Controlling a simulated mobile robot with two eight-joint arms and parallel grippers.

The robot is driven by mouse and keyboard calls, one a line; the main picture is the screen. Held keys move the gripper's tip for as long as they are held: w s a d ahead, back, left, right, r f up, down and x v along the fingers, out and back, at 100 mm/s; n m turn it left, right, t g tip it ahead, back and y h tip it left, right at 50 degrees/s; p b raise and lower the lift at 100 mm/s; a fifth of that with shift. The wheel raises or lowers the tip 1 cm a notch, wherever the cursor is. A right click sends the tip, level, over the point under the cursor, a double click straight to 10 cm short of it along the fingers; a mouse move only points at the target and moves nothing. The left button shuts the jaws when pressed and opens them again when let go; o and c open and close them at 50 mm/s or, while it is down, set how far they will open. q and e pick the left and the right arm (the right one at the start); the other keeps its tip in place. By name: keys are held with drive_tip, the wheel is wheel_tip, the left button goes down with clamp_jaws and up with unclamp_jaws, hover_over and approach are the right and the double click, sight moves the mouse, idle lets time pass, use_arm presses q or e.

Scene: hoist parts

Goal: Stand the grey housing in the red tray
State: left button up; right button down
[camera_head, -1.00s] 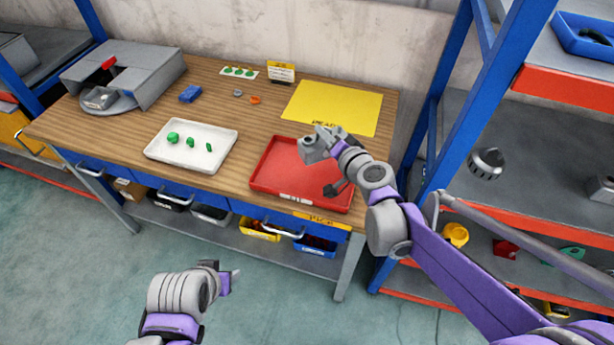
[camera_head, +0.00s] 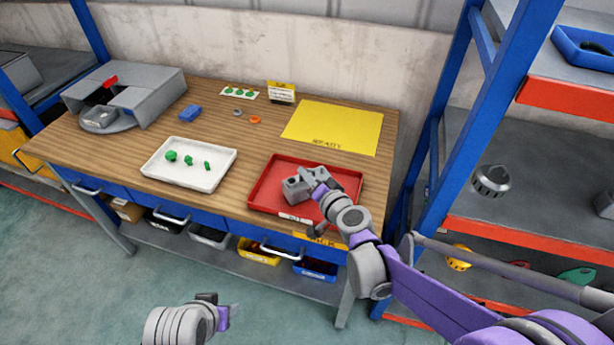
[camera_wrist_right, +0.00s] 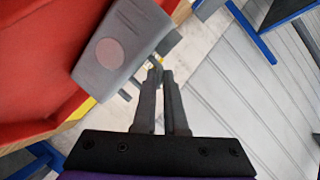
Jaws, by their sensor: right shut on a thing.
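The grey housing (camera_head: 298,189) is over the left middle of the red tray (camera_head: 275,163), low, near or at its floor; contact cannot be told. My right gripper (camera_head: 318,181) is shut on the housing at its right side. In the right wrist view, the grey housing (camera_wrist_right: 122,48) shows beyond and left of my right fingers (camera_wrist_right: 160,78), with the red tray (camera_wrist_right: 35,65) behind it. The exact grip spot is partly hidden. My left gripper (camera_head: 226,312) is low in front of the bench, away from everything; its jaws are too small to read.
A white tray (camera_head: 222,158) with several green parts stands left of the red tray. A yellow mat (camera_head: 335,125) lies behind it. A grey fixture (camera_head: 150,85) stands at the far left. A blue rack post (camera_head: 440,170) rises close to the bench's right end.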

drive_tip(key=shift+f, duration=0.15)
drive_tip(key=c, duration=1)
unclamp_jaws()
drive_tip(key=shift+s+r, duration=0.15)
drive_tip(key=shift+r, duration=0.1)
drive_tip(key=p+v, duration=0.1)
drive_tip(key=v, duration=1.1)
drive_tip(key=s+d+f+n+g+h, duration=0.1)
drive_tip(key=s+d+f+g+h, duration=0.1)
drive_tip(key=s, duration=0.4)
drive_tip(key=s+d+f+n+g+h, duration=0.2)
drive_tip(key=s+d+f+g, duration=0.1)
drive_tip(key=s, duration=0.4)
drive_tip(key=s+d+f+n+g+h, duration=0.2)
drive_tip(key=s+d+f+g+h, duration=0.1)
drive_tip(key=s+d, duration=0.3)
drive_tip(key=shift+s+d+f, duration=0.4)
drive_tip(key=shift+s+f, duration=0.05)
drive_tip(key=shift+f, duration=0.2)
